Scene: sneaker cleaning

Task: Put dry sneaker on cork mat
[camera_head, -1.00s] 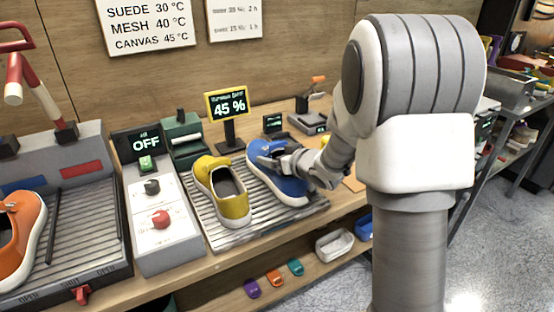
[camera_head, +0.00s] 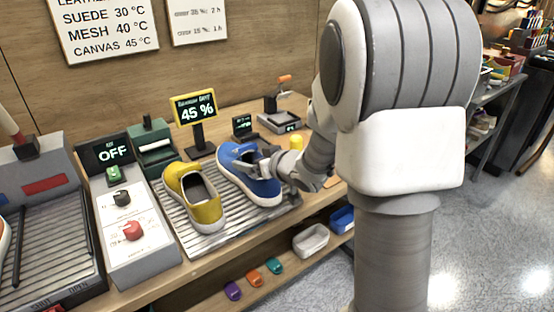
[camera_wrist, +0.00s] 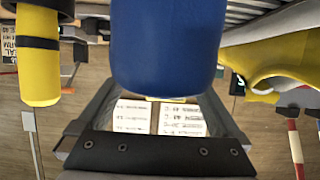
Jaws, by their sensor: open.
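A blue sneaker (camera_head: 240,170) with a white sole rests on a ridged metal rack (camera_head: 205,240). A yellow sneaker (camera_head: 190,195) stands beside it on the left. My gripper (camera_head: 258,162) is open at the blue sneaker's opening. In the wrist view the blue sneaker (camera_wrist: 167,45) fills the space ahead of the parted fingers, and the yellow sneaker (camera_wrist: 285,58) is at the right. I cannot tell whether the fingers touch the shoe. A small tan patch (camera_head: 334,185) shows on the bench behind my wrist, mostly hidden; I cannot tell if it is the cork mat.
A sign (camera_head: 196,108) reading 45 % stands behind the rack. A control box (camera_head: 130,225) with knobs and an OFF display (camera_head: 112,152) is to its left. A yellow cylinder (camera_wrist: 38,60) is near my gripper. White (camera_head: 311,239) and blue bins sit on the lower shelf.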

